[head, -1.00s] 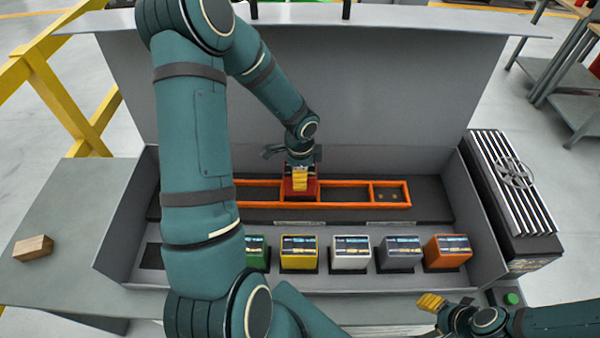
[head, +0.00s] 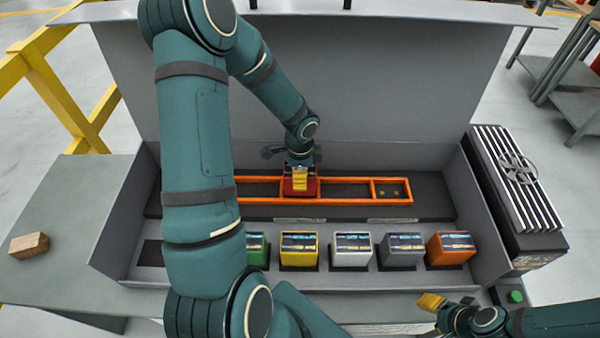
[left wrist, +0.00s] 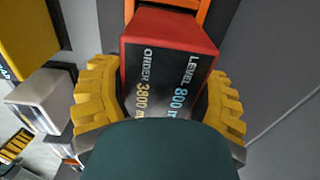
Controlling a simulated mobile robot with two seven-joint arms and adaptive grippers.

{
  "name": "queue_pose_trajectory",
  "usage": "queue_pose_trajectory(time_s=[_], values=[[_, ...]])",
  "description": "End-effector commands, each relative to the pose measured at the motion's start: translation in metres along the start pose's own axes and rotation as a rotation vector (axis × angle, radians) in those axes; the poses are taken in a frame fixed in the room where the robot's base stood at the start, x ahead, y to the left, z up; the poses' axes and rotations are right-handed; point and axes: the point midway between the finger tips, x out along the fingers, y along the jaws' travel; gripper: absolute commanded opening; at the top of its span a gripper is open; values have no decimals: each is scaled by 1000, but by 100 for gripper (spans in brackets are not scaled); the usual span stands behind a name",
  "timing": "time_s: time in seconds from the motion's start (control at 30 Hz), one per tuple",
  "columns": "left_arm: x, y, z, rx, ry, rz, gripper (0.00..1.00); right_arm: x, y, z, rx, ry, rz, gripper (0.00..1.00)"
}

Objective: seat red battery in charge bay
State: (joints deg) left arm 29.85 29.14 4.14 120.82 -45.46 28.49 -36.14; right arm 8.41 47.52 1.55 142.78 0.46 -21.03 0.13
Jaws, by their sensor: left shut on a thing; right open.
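The red battery (head: 313,187) is at the orange frame (head: 345,202), near the middle of its length. My left gripper (head: 299,181) is shut on it from above. In the left wrist view, the yellow ribbed fingers of the left gripper (left wrist: 160,105) lie on both sides of the red battery (left wrist: 170,28), whose dark face carries lettering. I cannot tell whether its underside touches the track. The right-end compartment (head: 391,205) of the frame is empty, with two small gold contacts on its floor. My right gripper (head: 431,302) is open at the lower right, apart from everything.
A row of batteries stands in front of the frame: green (head: 256,246), yellow (head: 299,250), white (head: 352,250), grey (head: 401,250) and orange (head: 451,248). A dark empty slot (head: 151,254) is at the row's left. A wooden block (head: 29,245) lies on the left table.

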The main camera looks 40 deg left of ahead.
Motion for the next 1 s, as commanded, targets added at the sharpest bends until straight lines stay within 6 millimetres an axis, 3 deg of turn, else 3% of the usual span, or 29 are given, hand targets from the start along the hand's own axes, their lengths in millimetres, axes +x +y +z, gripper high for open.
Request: queue_pose_trajectory(time_s=[0.6, 0.63, 0.7, 0.73, 1.0], values=[[12, -1, 0, 0, 1, -2, 21, 10, 4, 1, 0, 0, 0, 47], [12, -1, 0, 0, 1, -2, 71, 10, 4, 1, 0, 0, 0, 47], [12, -1, 0, 0, 1, -2, 95, 10, 4, 1, 0, 0, 0, 47], [12, -1, 0, 0, 1, -2, 100, 10, 4, 1, 0, 0, 0, 47], [12, 0, 0, 0, 0, 1, 100, 10, 4, 1, 0, 0, 0, 47]])
